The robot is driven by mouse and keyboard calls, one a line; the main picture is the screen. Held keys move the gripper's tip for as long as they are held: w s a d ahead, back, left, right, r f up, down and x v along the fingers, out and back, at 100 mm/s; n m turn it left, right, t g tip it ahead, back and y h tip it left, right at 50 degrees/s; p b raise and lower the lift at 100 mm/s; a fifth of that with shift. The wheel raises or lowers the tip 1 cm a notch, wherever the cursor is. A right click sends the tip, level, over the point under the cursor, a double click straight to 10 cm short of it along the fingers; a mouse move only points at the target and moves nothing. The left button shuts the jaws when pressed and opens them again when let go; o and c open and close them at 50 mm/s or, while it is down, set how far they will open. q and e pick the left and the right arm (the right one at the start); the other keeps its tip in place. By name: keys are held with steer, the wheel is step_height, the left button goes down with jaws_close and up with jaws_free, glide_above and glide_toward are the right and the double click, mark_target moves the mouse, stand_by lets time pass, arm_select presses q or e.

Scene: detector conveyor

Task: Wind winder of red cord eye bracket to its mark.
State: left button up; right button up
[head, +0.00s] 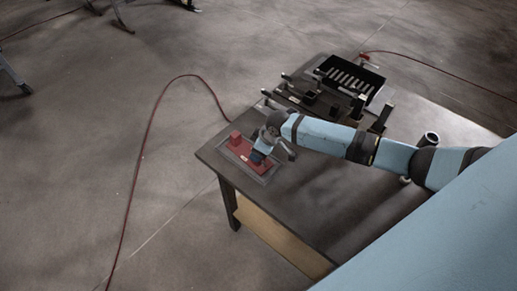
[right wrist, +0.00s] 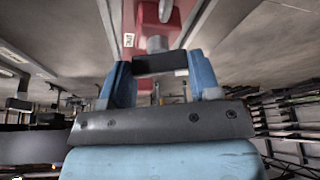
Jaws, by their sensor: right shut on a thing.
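The red bracket (head: 236,150) lies in a grey-edged tray (head: 267,179) at the table's near left corner. A red block stands at its left end. In the right wrist view the red body (right wrist: 133,30) runs along the top, with a small white label on it. My right gripper (head: 263,155) reaches down over the right part of the bracket. In the right wrist view my right gripper (right wrist: 160,65) has its blue fingers on both sides of a dark and grey piece, the winder (right wrist: 160,44), and is shut on it. The winder's mark cannot be made out. My left gripper is not in view.
A black slotted bin (head: 352,75) and a dark rack with several posts stand at the table's back. A dark cylinder (head: 429,139) stands behind my right arm. The table's front part (head: 310,215) is clear. A red cord (head: 146,140) runs over the floor.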

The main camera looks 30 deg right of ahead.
stand_by(0.8)
steer(key=o, duration=0.9)
steer(key=shift+r, duration=0.1)
steer(key=b+v, duration=0.1)
steer(key=v, duration=1.2)
steer(key=shift+s+d+r+b, duration=0.1)
steer(key=shift+s+r+b, duration=0.05)
steer(key=shift+r+b, duration=0.15)
steer(key=shift+f, duration=0.1)
